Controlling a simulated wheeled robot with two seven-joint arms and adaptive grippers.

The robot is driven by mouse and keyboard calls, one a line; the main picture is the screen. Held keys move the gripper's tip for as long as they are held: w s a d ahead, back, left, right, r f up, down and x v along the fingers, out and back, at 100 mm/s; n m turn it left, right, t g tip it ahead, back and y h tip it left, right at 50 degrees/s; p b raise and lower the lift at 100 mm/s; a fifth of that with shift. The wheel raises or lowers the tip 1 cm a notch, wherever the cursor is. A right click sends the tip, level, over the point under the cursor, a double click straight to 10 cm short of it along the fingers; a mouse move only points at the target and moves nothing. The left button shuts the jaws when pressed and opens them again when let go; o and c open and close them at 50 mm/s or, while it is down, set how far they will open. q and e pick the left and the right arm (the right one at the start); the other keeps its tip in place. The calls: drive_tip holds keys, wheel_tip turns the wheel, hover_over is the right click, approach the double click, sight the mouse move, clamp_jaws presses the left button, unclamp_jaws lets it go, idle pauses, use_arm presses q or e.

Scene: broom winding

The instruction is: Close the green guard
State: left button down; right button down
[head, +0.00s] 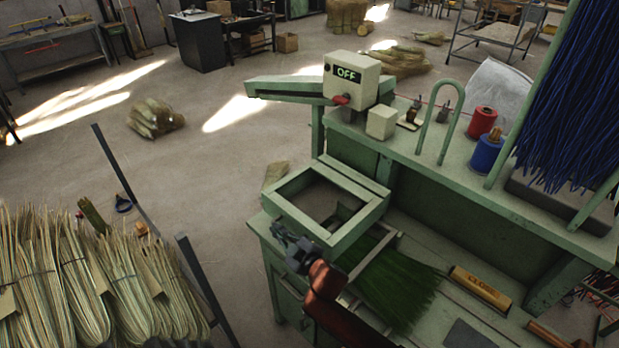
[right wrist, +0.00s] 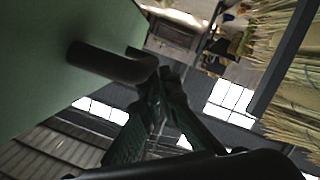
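The green guard (head: 353,232) is a square frame with an open middle, at the near left end of the green bench in the head view. Its height above the bench top is hard to judge. My right gripper (head: 284,238) is at the guard's near left corner. In the right wrist view, its dark fingers (right wrist: 163,82) converge at the end of a dark bent handle (right wrist: 110,63) on a flat green face. I cannot tell whether they grip the handle or only sit beside it. My left gripper is not in view.
Green bristles (head: 400,290) lie on the bench beside a wooden bar (head: 481,288) marked CLOSE. Red (head: 481,122) and blue (head: 486,154) spools sit on the shelf.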

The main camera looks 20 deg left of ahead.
drive_tip(key=s+d+r+p, duration=0.3)
drive_tip(key=s+d+r, duration=0.2)
drive_tip(key=s+d, duration=0.2)
drive_tip(key=shift+s+r, duration=0.15)
idle(0.3)
